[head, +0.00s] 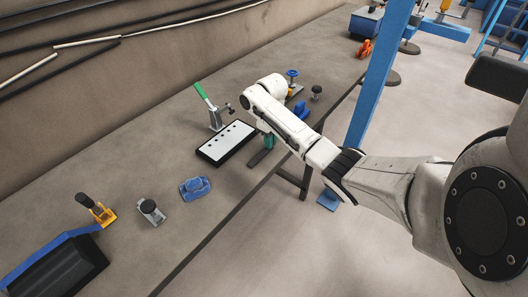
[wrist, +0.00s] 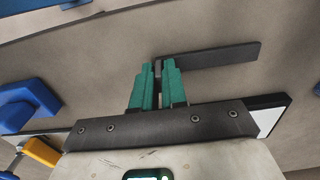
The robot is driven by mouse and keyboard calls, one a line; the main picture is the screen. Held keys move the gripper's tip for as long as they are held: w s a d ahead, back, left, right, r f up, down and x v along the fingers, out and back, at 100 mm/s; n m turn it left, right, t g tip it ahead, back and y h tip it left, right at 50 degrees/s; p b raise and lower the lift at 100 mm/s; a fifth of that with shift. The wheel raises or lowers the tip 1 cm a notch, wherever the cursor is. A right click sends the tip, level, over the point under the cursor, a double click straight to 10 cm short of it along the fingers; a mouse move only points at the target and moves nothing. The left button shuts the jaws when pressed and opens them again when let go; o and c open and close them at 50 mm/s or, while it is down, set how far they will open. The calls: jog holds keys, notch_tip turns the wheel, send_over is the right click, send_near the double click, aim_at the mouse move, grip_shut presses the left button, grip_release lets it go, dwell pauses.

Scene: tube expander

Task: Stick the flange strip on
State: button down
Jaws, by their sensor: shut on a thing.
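My gripper (head: 267,145) has teal fingers and reaches down at the bench's front edge, just right of the white board. In the wrist view the fingers (wrist: 158,72) are close together, shut on a dark grey strip, the flange strip (wrist: 215,55). The strip extends to the right from the fingertips there; its held end is partly hidden between them. In the head view the strip (head: 258,158) shows below the fingers, and I cannot tell whether it touches the bench. The white board (head: 226,142) has a dark rim and a row of black dots; its corner shows in the wrist view (wrist: 268,119).
A green-handled toggle clamp (head: 214,115) stands behind the board. A blue block (head: 301,109) and a blue-knobbed tool (head: 293,80) are near my wrist. A blue part (head: 195,187), a grey clamp (head: 151,211) and a yellow tool (head: 100,211) lie left. Bench space between is clear.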

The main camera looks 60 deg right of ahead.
jog(key=shift+r+p, duration=2.5)
jog(key=shift+r, duration=1.4)
